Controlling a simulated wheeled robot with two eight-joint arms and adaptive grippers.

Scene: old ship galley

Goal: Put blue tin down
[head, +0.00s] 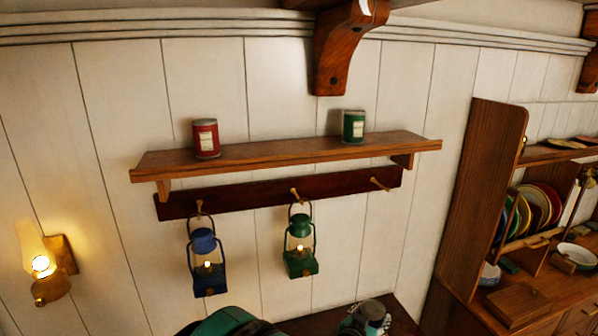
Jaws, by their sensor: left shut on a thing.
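My left gripper (364,320) is at the bottom edge of the head view, partly cut off. It is shut on a tin with a round grey top (373,309), which I take for the blue tin; its coloured side is mostly hidden. The tin is low in front of the wall, below and to the right of the green lantern. A red tin (206,139) stands upright on the left of the wooden wall shelf (275,153). A green tin (354,126) stands upright on its right. My right gripper is not in view.
A blue lantern (207,265) and a green lantern (299,248) hang from pegs below the shelf; the right peg (379,184) is bare. The shelf between the tins is clear. A lit wall lamp (42,265) is at left, a wooden dish cabinet (480,190) at right.

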